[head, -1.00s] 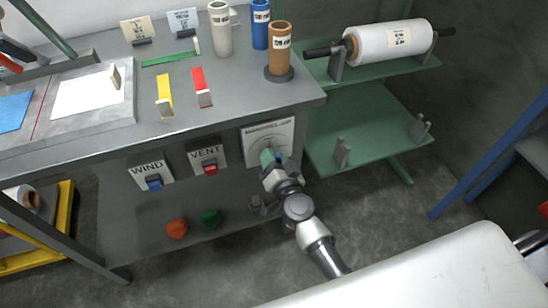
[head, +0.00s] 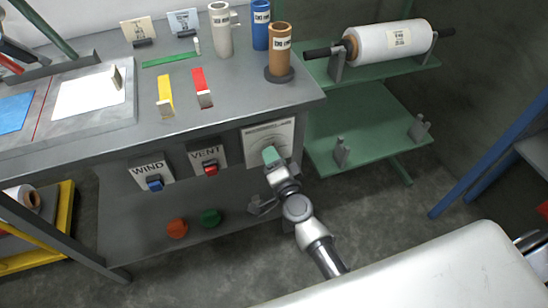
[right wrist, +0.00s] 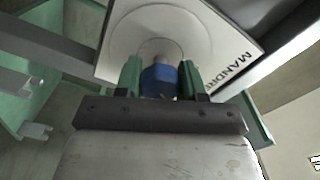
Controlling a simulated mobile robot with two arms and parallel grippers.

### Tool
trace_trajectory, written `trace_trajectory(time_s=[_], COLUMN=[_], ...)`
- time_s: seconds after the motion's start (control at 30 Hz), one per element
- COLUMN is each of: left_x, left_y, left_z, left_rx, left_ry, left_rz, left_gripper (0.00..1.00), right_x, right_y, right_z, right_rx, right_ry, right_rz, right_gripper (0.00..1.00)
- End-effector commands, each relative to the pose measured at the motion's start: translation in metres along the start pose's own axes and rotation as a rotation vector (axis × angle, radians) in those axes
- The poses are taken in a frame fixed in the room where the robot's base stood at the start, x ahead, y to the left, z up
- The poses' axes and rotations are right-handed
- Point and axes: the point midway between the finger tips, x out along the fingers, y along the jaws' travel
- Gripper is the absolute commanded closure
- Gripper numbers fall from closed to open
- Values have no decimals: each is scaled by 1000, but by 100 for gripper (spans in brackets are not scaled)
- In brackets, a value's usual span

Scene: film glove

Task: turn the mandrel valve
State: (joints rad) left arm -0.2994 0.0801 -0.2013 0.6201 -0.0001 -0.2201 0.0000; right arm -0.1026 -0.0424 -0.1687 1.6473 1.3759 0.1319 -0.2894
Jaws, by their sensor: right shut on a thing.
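The mandrel valve's plate (head: 284,131) is white with a round dial and is mounted on the bench's front at its right end. In the right wrist view the plate (right wrist: 215,30) fills the top, with part of its "MANDREL" lettering readable. The valve's blue handle (right wrist: 160,80) stands out from the dial's middle. My right gripper (head: 270,156) is at the plate, its green fingers on both sides of the blue handle. In the right wrist view the gripper (right wrist: 161,78) is shut on the handle. In the head view the gripper hides the handle. My left gripper is out of view.
Left of the valve are the WIND switch (head: 154,183), blue, and the VENT switch (head: 210,168), red. A green rack (head: 375,125) with a film roll (head: 392,40) stands to the right.

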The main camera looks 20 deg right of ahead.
Motion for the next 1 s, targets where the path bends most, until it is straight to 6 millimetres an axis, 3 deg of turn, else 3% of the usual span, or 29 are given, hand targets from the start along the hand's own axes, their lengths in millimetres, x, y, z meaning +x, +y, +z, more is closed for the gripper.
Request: trace_trajectory(time_s=[1.0], left_x=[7], left_y=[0], left_z=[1], left_rx=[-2], left_ry=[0], left_rz=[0], left_gripper=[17], right_x=[0], right_y=[2], right_z=[1], right_rx=[925], right_ry=[1], right_rz=[2], right_gripper=[84])
